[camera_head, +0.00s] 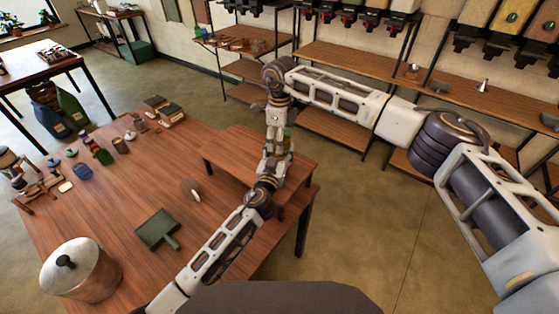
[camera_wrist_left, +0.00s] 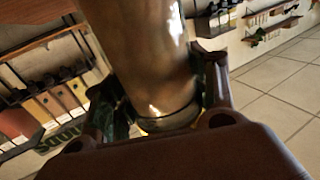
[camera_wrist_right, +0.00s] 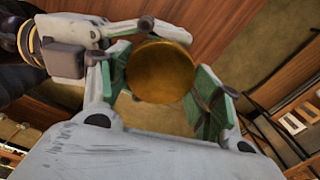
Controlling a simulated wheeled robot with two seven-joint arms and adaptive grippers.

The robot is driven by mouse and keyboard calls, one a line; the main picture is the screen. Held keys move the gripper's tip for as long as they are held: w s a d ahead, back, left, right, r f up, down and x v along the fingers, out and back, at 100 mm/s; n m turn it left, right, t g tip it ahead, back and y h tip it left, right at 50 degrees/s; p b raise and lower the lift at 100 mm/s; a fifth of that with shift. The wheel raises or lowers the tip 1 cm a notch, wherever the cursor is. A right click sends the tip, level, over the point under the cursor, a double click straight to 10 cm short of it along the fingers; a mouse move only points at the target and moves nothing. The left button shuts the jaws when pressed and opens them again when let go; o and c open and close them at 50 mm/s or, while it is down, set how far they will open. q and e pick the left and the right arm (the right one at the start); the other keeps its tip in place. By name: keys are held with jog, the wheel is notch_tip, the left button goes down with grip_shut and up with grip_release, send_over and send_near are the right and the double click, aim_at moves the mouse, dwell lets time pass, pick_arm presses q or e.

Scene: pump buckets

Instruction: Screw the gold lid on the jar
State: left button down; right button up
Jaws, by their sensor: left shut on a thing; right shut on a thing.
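In the left wrist view a shiny, brownish-gold cylinder, apparently the jar (camera_wrist_left: 150,60), stands between the fingers of my left gripper (camera_wrist_left: 165,105), which is shut on it. In the right wrist view the round gold lid (camera_wrist_right: 160,72) faces the camera between the green pads of my right gripper (camera_wrist_right: 163,88), which is shut on it. In the head view my right gripper (camera_head: 276,125) comes down from above and my left gripper (camera_head: 270,165) is just below it. The jar and lid are mostly hidden there. I cannot tell whether the lid touches the jar.
The grippers meet above a raised wooden stand (camera_head: 228,158) at the table's right side. On the table (camera_head: 110,205) are a metal pot (camera_head: 85,275), a green dustpan-like tool (camera_head: 157,230), a small round object (camera_head: 190,190) and several jars at the far left. Shelves stand behind.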

jog(key=m, duration=1.4)
jog(key=shift+m, duration=0.4)
jog(key=m, duration=0.4)
jog(key=shift+w, duration=0.1)
jog(key=m, duration=0.3)
jog(key=shift+m, duration=0.4)
jog(key=m, duration=0.3)
jog(key=shift+m, duration=0.4)
jog(key=m, duration=0.3)
jog(key=o, duration=1.1)
jog(key=shift+o, duration=0.2)
